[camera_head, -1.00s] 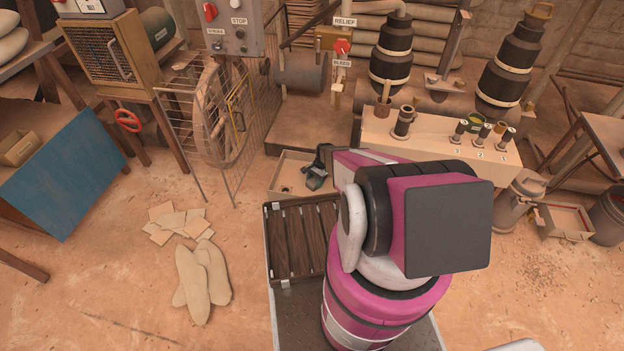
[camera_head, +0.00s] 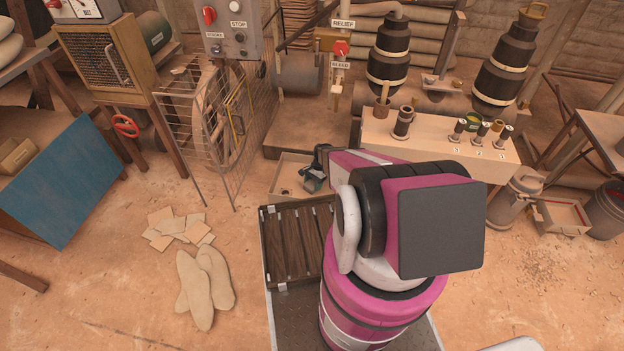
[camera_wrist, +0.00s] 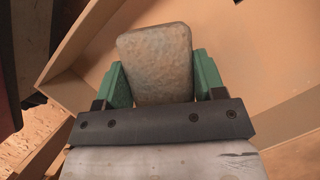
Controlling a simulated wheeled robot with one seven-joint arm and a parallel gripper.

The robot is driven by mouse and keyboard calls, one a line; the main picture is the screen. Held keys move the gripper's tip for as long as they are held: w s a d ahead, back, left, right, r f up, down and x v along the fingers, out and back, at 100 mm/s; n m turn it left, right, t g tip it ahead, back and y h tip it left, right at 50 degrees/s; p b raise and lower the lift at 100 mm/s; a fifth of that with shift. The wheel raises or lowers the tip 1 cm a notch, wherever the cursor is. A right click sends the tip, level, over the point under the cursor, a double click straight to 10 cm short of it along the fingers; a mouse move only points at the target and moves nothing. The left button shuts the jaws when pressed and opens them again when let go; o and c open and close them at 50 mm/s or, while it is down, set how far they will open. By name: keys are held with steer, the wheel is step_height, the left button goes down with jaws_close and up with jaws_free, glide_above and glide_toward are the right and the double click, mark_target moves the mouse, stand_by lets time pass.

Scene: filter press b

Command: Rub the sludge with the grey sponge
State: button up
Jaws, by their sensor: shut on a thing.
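The sponge (camera_wrist: 155,50), a grey-brown block with rounded corners, is held between the green fingers of my gripper (camera_wrist: 161,76) in the wrist view. My gripper is shut on it, and the sponge sticks out past the fingertips. In the head view my gripper (camera_head: 315,176) is small, over the right part of a shallow wooden tray (camera_head: 277,182), with my arm hiding much of that area. The tray's pale walls (camera_wrist: 255,55) surround the sponge in the wrist view. I cannot make out the sludge for certain; a small dark spot shows inside the tray in the head view.
A wire mesh guard (camera_head: 238,130) stands left of the tray. A pale bench (camera_head: 440,143) with several numbered black fittings stands to the right. A dark slatted crate (camera_head: 290,240) is in front. Open floor with loose tiles (camera_head: 180,228) lies at the left.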

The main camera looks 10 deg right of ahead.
steer(key=shift+r, duration=1.5)
